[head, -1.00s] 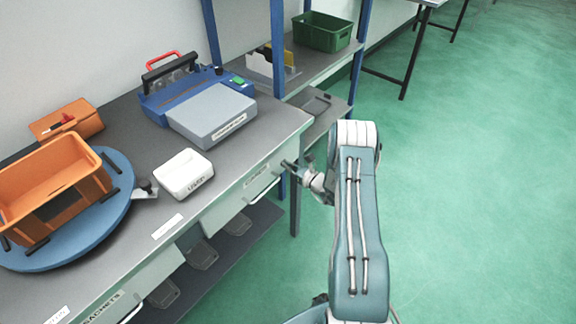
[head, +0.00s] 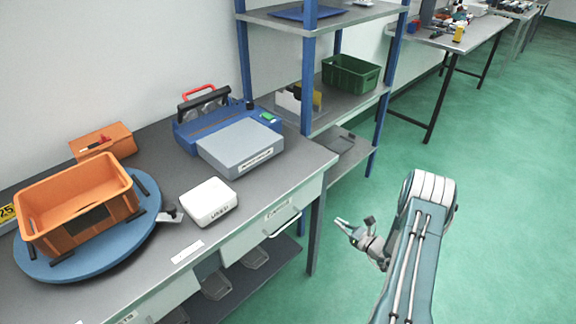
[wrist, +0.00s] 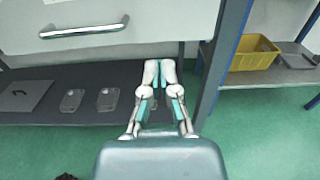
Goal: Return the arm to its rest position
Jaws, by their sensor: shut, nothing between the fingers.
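My gripper (head: 342,224) is at the lower right of the head view, beyond the bench's right end and over the green floor. It is shut and empty. In the wrist view my gripper (wrist: 160,66) shows with its fingers together, in front of a drawer front with a metal handle (wrist: 84,31). My arm's large grey-blue link stands at the lower right of the head view, folded with the wrist to its left.
The bench holds an orange crate (head: 62,184) on a blue turntable (head: 150,210), a white box (head: 208,190) and a blue-grey machine (head: 240,147). A shelf rack with a green bin (head: 350,76) stands behind. A yellow bin (wrist: 253,56) shows in the wrist view. Open floor lies right.

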